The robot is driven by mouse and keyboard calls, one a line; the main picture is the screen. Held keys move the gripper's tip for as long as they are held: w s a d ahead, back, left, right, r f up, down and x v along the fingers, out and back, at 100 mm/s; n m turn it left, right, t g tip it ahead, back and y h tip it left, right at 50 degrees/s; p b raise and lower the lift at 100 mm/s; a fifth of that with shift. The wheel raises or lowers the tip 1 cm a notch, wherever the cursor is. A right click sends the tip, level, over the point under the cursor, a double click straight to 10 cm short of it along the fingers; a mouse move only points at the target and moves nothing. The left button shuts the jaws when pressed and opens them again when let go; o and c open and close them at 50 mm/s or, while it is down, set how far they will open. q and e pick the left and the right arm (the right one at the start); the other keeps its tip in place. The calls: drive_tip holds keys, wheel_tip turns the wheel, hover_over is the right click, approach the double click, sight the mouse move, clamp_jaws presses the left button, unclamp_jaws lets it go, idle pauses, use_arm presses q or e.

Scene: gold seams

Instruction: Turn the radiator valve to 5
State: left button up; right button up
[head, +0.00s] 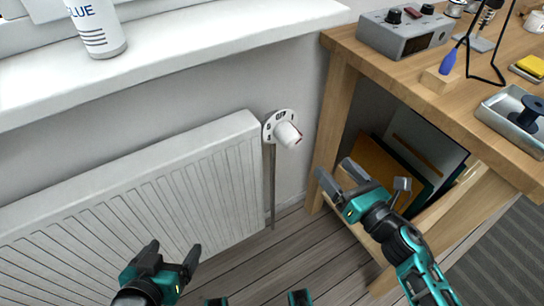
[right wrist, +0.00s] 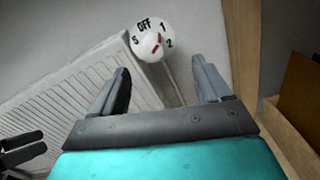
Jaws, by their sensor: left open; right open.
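The radiator valve is a white knob (head: 287,134) on a round white dial (head: 270,124), at the right end of the white radiator (head: 150,180). In the right wrist view the dial (right wrist: 143,30) shows OFF, 1, 2 and 5. A red mark sits on the knob (right wrist: 156,45); I cannot tell exactly which number it points to. My right gripper (head: 335,172) is open and empty, below and right of the knob and apart from it. In its wrist view the knob lies beyond the fingers. My left gripper (head: 174,250) is open and empty in front of the radiator.
A wooden workbench (head: 440,95) stands at the right, its leg (head: 328,125) close to the valve. Boards (head: 400,160) stand beneath it. A windowsill (head: 190,38) with a white bottle (head: 97,30) runs above the radiator. A pipe (head: 271,185) drops from the valve.

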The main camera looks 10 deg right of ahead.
sight(296, 143)
drive_tip(key=w+a+n, duration=0.1)
drive_tip(key=w+a, duration=0.1)
drive_tip(key=w, duration=0.2)
drive_tip(key=w+a+f+n, duration=0.1)
drive_tip(key=w+a+n, duration=0.1)
drive_tip(key=w, duration=0.2)
drive_tip(key=w+a+n+y+b, duration=0.1)
drive_tip(key=w+a, duration=0.1)
drive_tip(key=w, duration=0.2)
drive_tip(key=shift+w+a+f, duration=0.25)
drive_tip(key=shift+a, duration=0.15)
drive_tip(key=c, duration=1)
